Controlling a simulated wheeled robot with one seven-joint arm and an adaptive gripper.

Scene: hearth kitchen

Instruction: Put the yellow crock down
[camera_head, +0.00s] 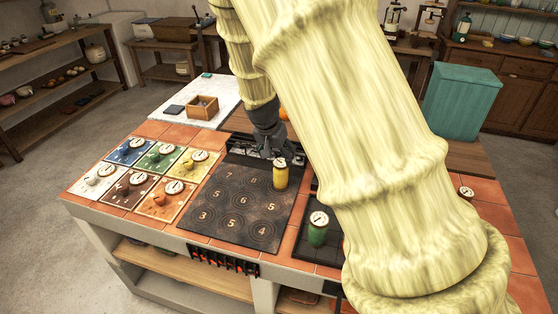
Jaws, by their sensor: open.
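The yellow crock (280,178), with a pale round dial-like top, stands upright at the back right of the dark hob (205,224). The hob has ringed spots with numbers on them. My gripper (277,153) is just behind the crock's top. It is open. Whether a finger touches the crock is too small to tell. My arm crosses the picture from the top to the lower right and hides part of the worktop.
A green crock (318,234) stands on a dark tray (318,254) right of the hob. Coloured tiles (106,195) with dial-topped items lie to the left. A wooden box (202,111) is on the white slab behind. A teal bin (462,100) stands at the back right.

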